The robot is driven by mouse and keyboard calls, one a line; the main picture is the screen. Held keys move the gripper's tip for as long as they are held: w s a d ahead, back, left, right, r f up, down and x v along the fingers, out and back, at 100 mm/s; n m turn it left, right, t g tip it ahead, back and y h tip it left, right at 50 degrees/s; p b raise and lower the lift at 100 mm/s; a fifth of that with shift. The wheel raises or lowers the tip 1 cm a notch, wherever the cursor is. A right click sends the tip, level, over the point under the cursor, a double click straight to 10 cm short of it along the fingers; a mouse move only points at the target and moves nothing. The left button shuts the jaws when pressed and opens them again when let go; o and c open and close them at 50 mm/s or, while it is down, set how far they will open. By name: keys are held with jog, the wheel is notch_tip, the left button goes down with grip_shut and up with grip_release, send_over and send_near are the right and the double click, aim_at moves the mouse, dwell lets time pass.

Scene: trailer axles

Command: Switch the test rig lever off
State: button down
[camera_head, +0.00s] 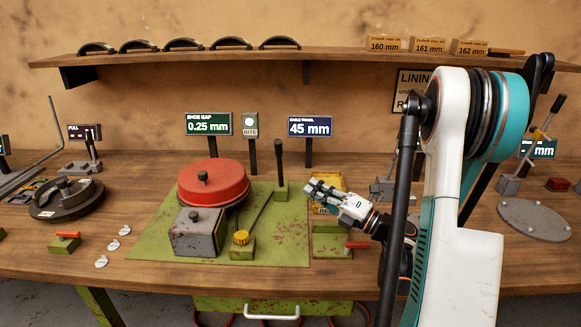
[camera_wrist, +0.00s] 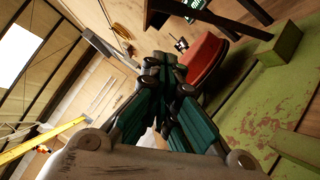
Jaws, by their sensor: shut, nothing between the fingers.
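The test rig is a green plate (camera_head: 150,243) bearing a red drum (camera_head: 213,181), a grey box (camera_head: 196,235) and a yellow knob (camera_head: 241,237). A lever with a black grip (camera_head: 279,150) stands upright behind the drum's right side; a dark bar with a green block (camera_wrist: 284,43) in the wrist view looks like it. A second, red-handled lever (camera_head: 357,245) lies flat on a green block at the plate's right. No label tells which one is the test rig lever. My gripper (camera_head: 312,187) is shut and empty, right of the upright lever, apart from it. Its fingertips (camera_wrist: 165,64) point toward the drum (camera_wrist: 208,62).
Signs on posts (camera_head: 208,124) stand behind the rig. A yellow tag or box (camera_head: 328,181) is behind my gripper. A round plate (camera_head: 534,219) is at the right. A shelf (camera_head: 330,54) runs above the bench.

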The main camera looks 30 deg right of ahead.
jog(key=w+d+r+p+x, duration=0.1)
jog(key=d+x, duration=0.1)
jog(key=x, duration=1)
jog(key=shift+w+d+r, duration=0.15)
jog(key=shift+w+d, duration=0.05)
jog(key=shift+w, duration=0.05)
jog(key=shift+p, duration=0.3)
jog(key=w+d+r+m+g+h+p, duration=0.1)
jog(key=w+d+r+m+p, duration=0.1)
jog(key=w, duration=0.4)
jog(key=w+d+r+m+g+h+p, duration=0.1)
jog(key=w+d+r+m+g+p, duration=0.1)
jog(key=w+d+m+p, duration=0.2)
jog(key=w+d, duration=0.2)
jog(key=w, duration=0.1)
jog(key=shift+d+r+h, duration=0.3)
jog(key=shift+d+r, duration=0.1)
